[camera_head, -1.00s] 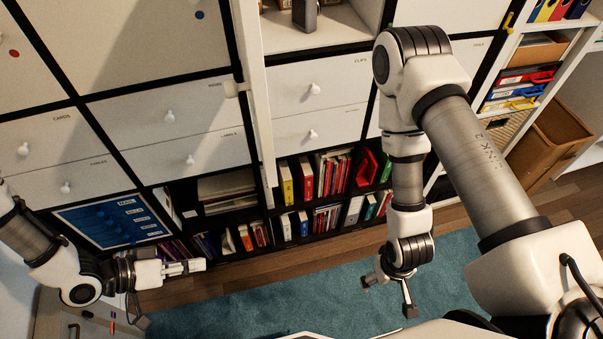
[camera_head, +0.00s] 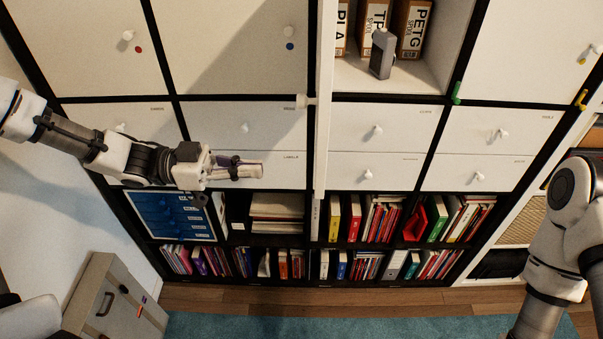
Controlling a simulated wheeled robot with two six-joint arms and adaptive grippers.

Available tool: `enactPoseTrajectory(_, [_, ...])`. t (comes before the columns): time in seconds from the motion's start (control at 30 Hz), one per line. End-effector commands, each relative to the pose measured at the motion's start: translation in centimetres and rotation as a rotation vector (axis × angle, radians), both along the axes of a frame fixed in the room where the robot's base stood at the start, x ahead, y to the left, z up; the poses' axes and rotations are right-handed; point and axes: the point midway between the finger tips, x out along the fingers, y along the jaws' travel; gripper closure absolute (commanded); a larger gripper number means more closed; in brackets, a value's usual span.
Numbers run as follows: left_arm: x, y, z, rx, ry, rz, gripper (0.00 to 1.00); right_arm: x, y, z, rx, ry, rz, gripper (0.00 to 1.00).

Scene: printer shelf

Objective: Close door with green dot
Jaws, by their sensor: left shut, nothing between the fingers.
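A white door (camera_head: 325,130) stands open, seen nearly edge-on, at the left side of an open compartment. Its round knob (camera_head: 311,101) sticks out to the left. No green dot shows on it; its outer face is almost hidden at this angle. The closed doors beside it carry a red dot (camera_head: 138,49) and a blue dot (camera_head: 290,46). My left gripper (camera_head: 258,171) is shut and empty, in front of the lower drawers and left of the open door, apart from it in the picture. My right gripper is out of view.
The open compartment (camera_head: 420,84) holds filament boxes and a grey device (camera_head: 382,54). A small green part (camera_head: 457,92) sits at its lower right. Books and binders fill the shelves below. A grey cabinet (camera_head: 115,300) stands at lower left.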

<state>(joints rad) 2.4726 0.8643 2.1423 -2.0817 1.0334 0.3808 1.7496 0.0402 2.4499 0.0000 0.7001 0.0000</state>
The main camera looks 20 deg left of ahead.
Motion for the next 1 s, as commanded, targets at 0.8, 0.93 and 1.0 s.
enactPoseTrajectory(0.8, [2.3,-8.7,0.0,-0.001,0.001,0.002,1.00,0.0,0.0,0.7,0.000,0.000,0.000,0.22])
enactPoseTrajectory(0.93, [2.3,-8.7,0.0,0.000,0.001,0.002,1.00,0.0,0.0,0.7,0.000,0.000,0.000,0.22])
enactPoseTrajectory(1.0, [2.4,-8.7,-0.1,0.000,0.001,0.003,1.00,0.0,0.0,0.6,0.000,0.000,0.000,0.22])
